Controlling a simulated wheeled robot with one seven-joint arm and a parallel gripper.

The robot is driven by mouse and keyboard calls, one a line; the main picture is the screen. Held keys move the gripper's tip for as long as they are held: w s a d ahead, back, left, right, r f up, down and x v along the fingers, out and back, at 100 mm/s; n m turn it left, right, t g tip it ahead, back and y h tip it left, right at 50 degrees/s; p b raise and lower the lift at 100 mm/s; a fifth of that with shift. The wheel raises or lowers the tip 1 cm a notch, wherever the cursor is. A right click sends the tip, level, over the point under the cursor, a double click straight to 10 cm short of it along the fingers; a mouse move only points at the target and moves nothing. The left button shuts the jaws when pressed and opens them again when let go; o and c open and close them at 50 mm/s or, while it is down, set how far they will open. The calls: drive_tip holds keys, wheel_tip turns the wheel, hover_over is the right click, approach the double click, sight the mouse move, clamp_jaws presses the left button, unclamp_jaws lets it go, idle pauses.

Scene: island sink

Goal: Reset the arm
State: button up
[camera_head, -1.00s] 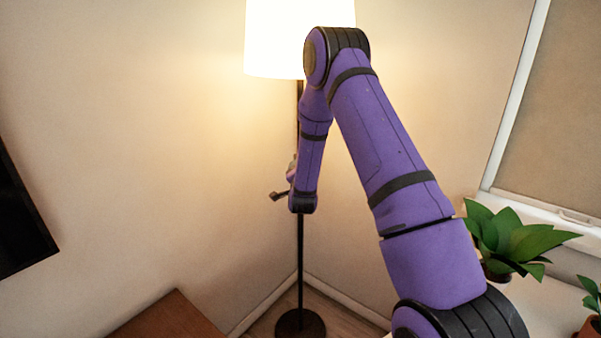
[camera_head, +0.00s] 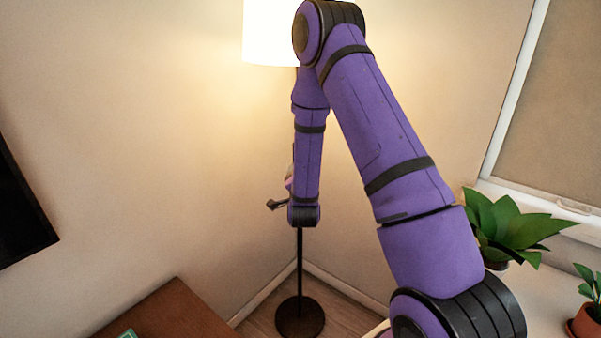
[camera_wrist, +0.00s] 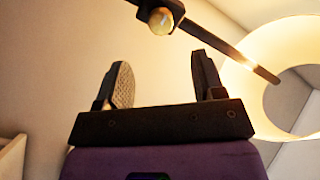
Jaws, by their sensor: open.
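My purple arm reaches up from the lower right of the head view and bends down at its elbow near the lamp. My gripper (camera_wrist: 163,82) shows in the wrist view with its two fingers spread apart and nothing between them. In the head view the gripper is mostly hidden behind my forearm; only a small dark part shows left of the wrist. The floor lamp has a lit white shade (camera_head: 268,32) and a dark round base (camera_head: 299,318). Its shade also shows at the right of the wrist view (camera_wrist: 262,112).
A brown wooden surface (camera_head: 175,312) is at the lower left, with a small green item (camera_head: 128,334) at its edge. A dark panel (camera_head: 20,215) is on the left wall. Potted plants (camera_head: 512,225) (camera_head: 587,318) stand on a white surface at the right, below a window blind (camera_head: 555,105).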

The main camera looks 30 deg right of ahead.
drive_tip(key=shift+r, duration=0.15)
idle(0.4)
drive_tip(key=s+a+r+n+g+y, duration=0.1)
drive_tip(key=s+a+r+n+y, duration=0.15)
drive_tip(key=r, duration=0.45)
drive_tip(key=s+a+r+n+g+y, duration=0.2)
drive_tip(key=a+r+n+y, duration=0.15)
drive_tip(key=r, duration=0.25)
drive_tip(key=s+a+r+n+g+y, duration=0.1)
drive_tip(key=s+a+r+n+y, duration=0.2)
drive_tip(key=r, duration=0.4)
drive_tip(key=s+a+r+n+g, duration=0.2)
drive_tip(key=s+r+n+g, duration=0.1)
drive_tip(key=s, duration=1.1)
drive_tip(key=s+a+r+n+g, duration=0.2)
drive_tip(key=s+r+n+g, duration=0.1)
drive_tip(key=s, duration=1.1)
wheel_tip(320, 180, up, 2)
drive_tip(key=shift+s+n, duration=0.3)
drive_tip(key=shift+n, duration=0.3)
